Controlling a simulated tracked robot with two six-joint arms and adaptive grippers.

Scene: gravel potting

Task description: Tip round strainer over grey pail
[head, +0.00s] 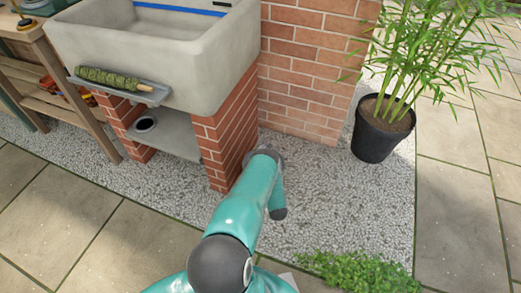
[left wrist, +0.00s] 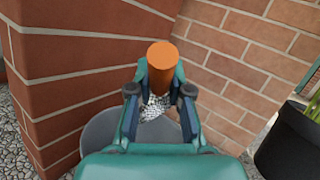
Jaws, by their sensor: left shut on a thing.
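In the left wrist view, my left gripper (left wrist: 160,95) is shut on an orange cylindrical handle (left wrist: 162,66). The handle appears to be the round strainer's, but the strainer's bowl is not clearly shown. A small speckled grey-white patch (left wrist: 155,106) shows between the fingers; I cannot tell whether it is mesh or gravel. A rounded grey surface, apparently the grey pail (left wrist: 100,134), lies beyond and below the fingers, largely hidden by my gripper. In the head view my arm reaches toward the brick pillar and hides the gripper, handle and pail. My right gripper is not in view.
A brick pillar (head: 226,125) under the stone sink (head: 160,58) stands close left of my arm, with a brick wall (head: 305,70) behind. A black plant pot (head: 377,138) is to the right. Gravel (head: 330,190) between is open; a low green plant (head: 355,270) grows in front.

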